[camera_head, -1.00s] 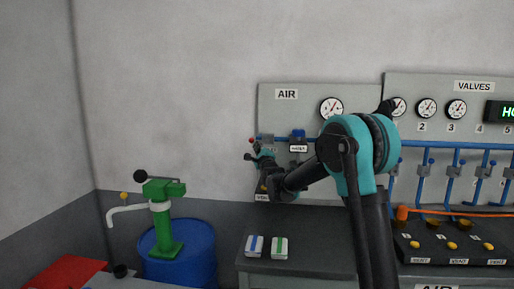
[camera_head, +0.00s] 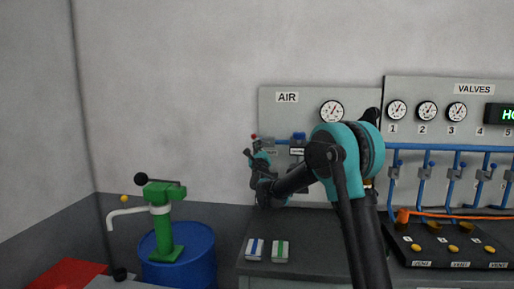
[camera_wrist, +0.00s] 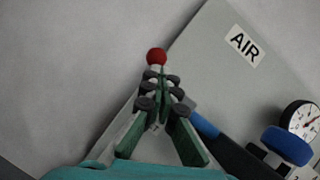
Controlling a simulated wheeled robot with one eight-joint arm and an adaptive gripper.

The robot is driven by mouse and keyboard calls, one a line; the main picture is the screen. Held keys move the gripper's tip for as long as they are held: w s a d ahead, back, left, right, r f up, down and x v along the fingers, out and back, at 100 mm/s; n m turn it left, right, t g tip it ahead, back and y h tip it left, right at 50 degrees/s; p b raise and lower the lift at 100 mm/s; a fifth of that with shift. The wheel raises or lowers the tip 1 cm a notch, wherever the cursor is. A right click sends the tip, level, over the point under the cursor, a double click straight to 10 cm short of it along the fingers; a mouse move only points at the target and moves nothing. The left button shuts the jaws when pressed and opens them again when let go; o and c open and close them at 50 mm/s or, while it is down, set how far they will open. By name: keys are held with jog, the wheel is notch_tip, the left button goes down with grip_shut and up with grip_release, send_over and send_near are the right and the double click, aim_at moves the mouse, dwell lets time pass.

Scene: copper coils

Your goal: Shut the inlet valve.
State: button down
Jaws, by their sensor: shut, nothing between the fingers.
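A valve lever with a red ball knob (camera_head: 254,136) is at the left edge of the grey AIR panel (camera_head: 350,93). I take it for the inlet valve; its label is too small to read for certain. The red knob also shows in the wrist view (camera_wrist: 157,56), just beyond my fingertips. My gripper (camera_wrist: 162,78) is shut and empty, pointing at the knob. I cannot tell whether the fingertips touch it. In the head view my gripper (camera_head: 248,155) is just below and left of the knob. Most of the lever and valve body is hidden behind the gripper.
A blue valve knob (camera_head: 298,136) and a gauge (camera_head: 331,111) are to the right on the panel; the knob shows in the wrist view (camera_wrist: 287,145). Two small boxes lie on the bench (camera_head: 310,240) below. A green pump (camera_head: 162,220) on a blue drum (camera_head: 197,265) stands left.

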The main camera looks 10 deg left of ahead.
jog(key=r+m+h, duration=0.1)
jog(key=m+h, duration=0.1)
jog(key=m, duration=0.2)
jog(key=d+r+m+h, duration=0.1)
jog(key=m+h, duration=0.2)
jog(key=m, duration=0.2)
jog(key=d+r+m+h, duration=0.1)
jog(key=m+h, duration=0.2)
jog(key=m, duration=0.2)
jog(key=shift+f, duration=0.15)
jog(key=w+f+v, duration=0.1)
jog(key=f+v, duration=0.1)
jog(key=v, duration=1)
jog(key=shift+s+a+f, duration=0.15)
jog(key=shift+a+f, duration=0.25)
jog(key=shift+f, duration=0.1)
